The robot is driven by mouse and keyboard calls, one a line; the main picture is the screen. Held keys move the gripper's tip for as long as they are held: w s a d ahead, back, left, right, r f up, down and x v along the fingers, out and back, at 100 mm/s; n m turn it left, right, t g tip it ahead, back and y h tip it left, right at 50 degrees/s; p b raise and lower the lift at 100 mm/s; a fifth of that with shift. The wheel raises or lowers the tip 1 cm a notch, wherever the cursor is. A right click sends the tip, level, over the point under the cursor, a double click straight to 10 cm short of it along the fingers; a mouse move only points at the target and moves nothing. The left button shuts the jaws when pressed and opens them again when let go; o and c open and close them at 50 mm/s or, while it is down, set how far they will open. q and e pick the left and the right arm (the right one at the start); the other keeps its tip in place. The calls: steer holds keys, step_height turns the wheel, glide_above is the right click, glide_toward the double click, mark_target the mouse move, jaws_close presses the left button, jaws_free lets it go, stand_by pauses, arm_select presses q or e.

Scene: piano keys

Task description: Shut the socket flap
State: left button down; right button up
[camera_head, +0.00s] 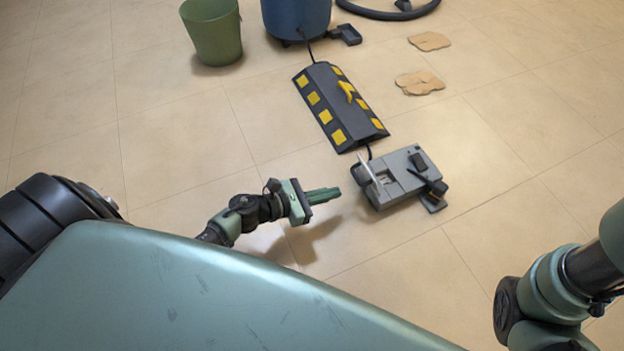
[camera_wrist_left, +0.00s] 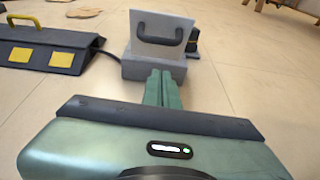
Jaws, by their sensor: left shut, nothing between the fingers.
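The grey socket box (camera_head: 402,177) sits on the floor in the head view, right of my left gripper. Its flap (camera_head: 371,174) stands up, open, on the side nearest my gripper. In the left wrist view the flap (camera_wrist_left: 158,50) is a light grey plate with a dark handle (camera_wrist_left: 159,27), rising above the box (camera_wrist_left: 140,70). My left gripper (camera_head: 336,192) is shut and empty, a short way left of the flap. Its fingers (camera_wrist_left: 162,82) point at the box in the wrist view and partly cover its front. My right gripper is out of view.
A black and yellow cable ramp (camera_head: 340,105) lies behind the box, with a cable running to it. A dark plug-like part (camera_head: 432,184) is at the box's right side. A green bucket (camera_head: 213,32) and blue bin (camera_head: 296,16) stand farther back. Floor around my gripper is clear.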

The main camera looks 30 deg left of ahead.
arm_select(q)
steer(key=shift+w+d+r, duration=0.5)
steer(key=shift+w+d, duration=0.1)
steer(key=shift+w, duration=0.15)
steer(key=shift+w+d+r, duration=0.45)
steer(key=shift+w+d, duration=0.1)
steer(key=shift+w, duration=0.15)
